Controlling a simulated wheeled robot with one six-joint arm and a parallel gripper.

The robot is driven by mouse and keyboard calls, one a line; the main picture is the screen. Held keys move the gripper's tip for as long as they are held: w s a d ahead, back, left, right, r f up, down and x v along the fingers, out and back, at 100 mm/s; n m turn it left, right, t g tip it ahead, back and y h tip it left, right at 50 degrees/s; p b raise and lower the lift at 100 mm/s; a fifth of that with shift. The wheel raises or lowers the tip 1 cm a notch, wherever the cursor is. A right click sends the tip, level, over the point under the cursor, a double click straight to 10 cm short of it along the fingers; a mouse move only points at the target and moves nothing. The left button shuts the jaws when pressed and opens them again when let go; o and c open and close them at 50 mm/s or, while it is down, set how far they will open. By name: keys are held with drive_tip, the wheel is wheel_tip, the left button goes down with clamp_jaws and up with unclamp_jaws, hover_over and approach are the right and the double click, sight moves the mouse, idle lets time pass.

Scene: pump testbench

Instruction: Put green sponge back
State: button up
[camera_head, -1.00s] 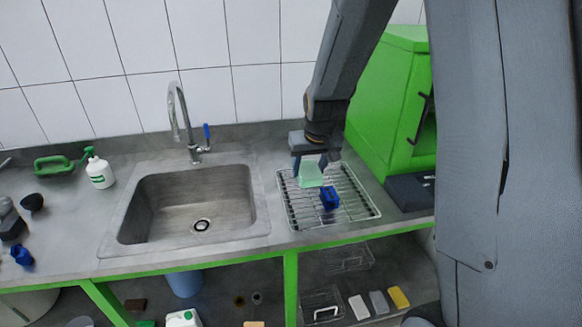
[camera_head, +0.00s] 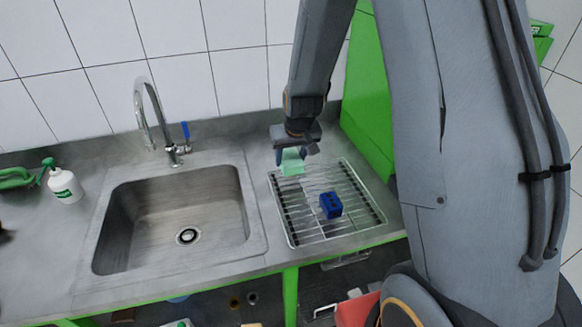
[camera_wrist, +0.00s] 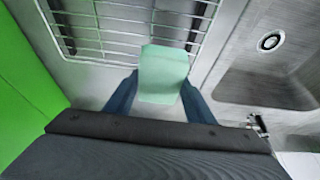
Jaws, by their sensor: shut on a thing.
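A pale green sponge (camera_head: 291,161) is held in my gripper (camera_head: 291,153), above the back left part of the wire drying rack (camera_head: 345,222). In the wrist view the sponge (camera_wrist: 163,74) sits between the two blue-grey fingers of my gripper (camera_wrist: 160,88), which are shut on it. The rack (camera_wrist: 120,28) shows below and beyond it there. The sponge appears to be off the rack, but the exact height is hard to tell.
A blue block (camera_head: 330,205) sits on the rack. The sink (camera_head: 175,215) with its tap (camera_head: 150,115) is left of the rack. A white spray bottle (camera_head: 65,186) stands farther left. A green cabinet (camera_head: 368,110) stands behind right. Shelf items below are partly hidden.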

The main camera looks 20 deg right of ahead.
sight(291, 178)
drive_tip(key=shift+f+b, duration=1.75)
drive_tip(key=shift+f, duration=0.6)
drive_tip(key=shift+f, duration=0.15)
drive_tip(key=o, duration=1.1)
drive_tip(key=shift+s+r, duration=0.1)
drive_tip(key=shift+r, duration=0.3)
drive_tip(key=p+v, duration=0.1)
drive_tip(key=v, duration=0.9)
drive_tip(key=shift+d+p, duration=0.1)
drive_tip(key=shift+p, duration=0.2)
drive_tip(key=s+r+g, duration=0.2)
drive_tip(key=s, duration=1.4)
drive_tip(key=shift+s+r, duration=0.25)
drive_tip(key=shift+s, duration=0.1)
